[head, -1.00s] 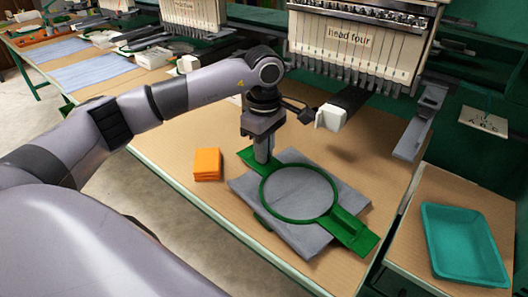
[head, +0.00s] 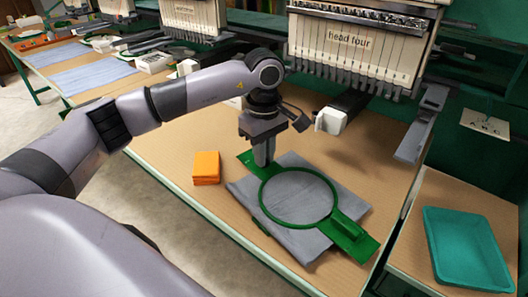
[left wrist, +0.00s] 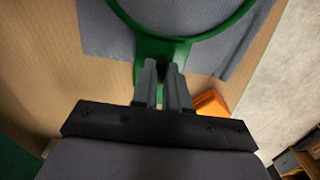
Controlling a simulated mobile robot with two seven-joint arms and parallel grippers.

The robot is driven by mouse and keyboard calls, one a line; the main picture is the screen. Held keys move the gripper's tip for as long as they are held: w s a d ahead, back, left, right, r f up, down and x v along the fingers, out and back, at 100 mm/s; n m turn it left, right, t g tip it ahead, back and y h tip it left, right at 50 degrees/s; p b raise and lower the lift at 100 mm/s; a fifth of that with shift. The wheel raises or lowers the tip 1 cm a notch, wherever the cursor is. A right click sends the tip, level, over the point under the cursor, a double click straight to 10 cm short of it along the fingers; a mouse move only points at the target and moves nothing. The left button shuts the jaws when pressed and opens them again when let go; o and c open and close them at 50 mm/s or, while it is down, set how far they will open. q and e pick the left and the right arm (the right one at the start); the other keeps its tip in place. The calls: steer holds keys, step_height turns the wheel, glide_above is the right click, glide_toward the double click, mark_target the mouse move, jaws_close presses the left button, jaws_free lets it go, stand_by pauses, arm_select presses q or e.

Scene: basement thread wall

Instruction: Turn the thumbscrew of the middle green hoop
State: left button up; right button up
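The green hoop (head: 334,213) lies on grey cloth on the table below head four, with green arms at its upper left and lower right. It also shows at the top of the left wrist view (left wrist: 213,33). My left gripper (head: 264,162) points down at the upper-left green arm, beside the hoop's rim. In the left wrist view its fingers (left wrist: 161,66) are close together with a narrow gap, over the green piece joining the rim. The thumbscrew cannot be made out; the fingers cover that spot. Whether they grip anything is unclear. My right gripper is not in view.
An orange stack (head: 206,167) stands on the table left of the hoop. A teal tray (head: 433,240) is on the right-hand surface. The head four machine (head: 350,45) hangs behind, with a white-ended arm (head: 331,121) close to my gripper.

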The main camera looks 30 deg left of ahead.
arm_select(q)
steer(key=o, duration=0.3)
steer(key=shift+r, duration=3.6)
steer(key=shift+s+f, duration=0.1)
